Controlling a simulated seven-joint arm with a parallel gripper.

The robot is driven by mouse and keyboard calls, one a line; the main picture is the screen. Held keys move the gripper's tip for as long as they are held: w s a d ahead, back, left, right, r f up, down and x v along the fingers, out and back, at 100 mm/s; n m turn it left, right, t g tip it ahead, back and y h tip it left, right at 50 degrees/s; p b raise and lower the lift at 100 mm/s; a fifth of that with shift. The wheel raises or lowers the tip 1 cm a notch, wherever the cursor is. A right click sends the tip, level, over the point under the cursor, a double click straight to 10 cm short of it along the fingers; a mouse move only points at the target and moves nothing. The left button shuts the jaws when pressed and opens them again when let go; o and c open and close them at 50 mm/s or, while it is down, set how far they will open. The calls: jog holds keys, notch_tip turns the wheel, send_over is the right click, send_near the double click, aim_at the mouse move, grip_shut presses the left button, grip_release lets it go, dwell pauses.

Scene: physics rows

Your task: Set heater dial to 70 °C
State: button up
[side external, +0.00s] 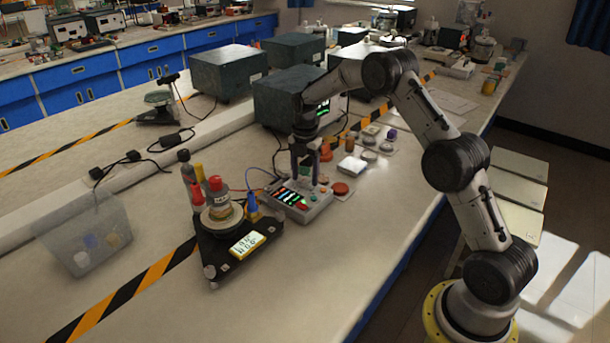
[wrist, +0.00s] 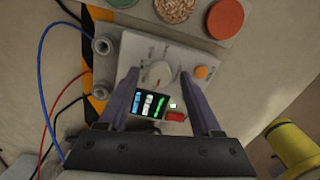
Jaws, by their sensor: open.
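A light control box (side external: 308,207) with a lit multi-coloured display stands on the bench in the side view. In the wrist view its panel (wrist: 185,57) carries a pale dial (wrist: 158,73), a lit display (wrist: 147,105), an orange knob (wrist: 201,72) and a red button (wrist: 175,116). My gripper (wrist: 159,76) is open and points down over the panel, with one finger on each side of the dial. I cannot tell whether the fingers touch it. The dial's scale is too blurred to read. In the side view my gripper (side external: 304,180) hides the dial.
A black triangular stand (side external: 235,262) with a bottle and a yellow-lit display is left of the box. Blue, red and black cables run along the box's left side. Small round samples (side external: 340,188) lie behind it. Bench in front is clear.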

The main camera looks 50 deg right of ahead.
jog(key=shift+f, duration=0.1)
grip_shut()
dwell(0.3)
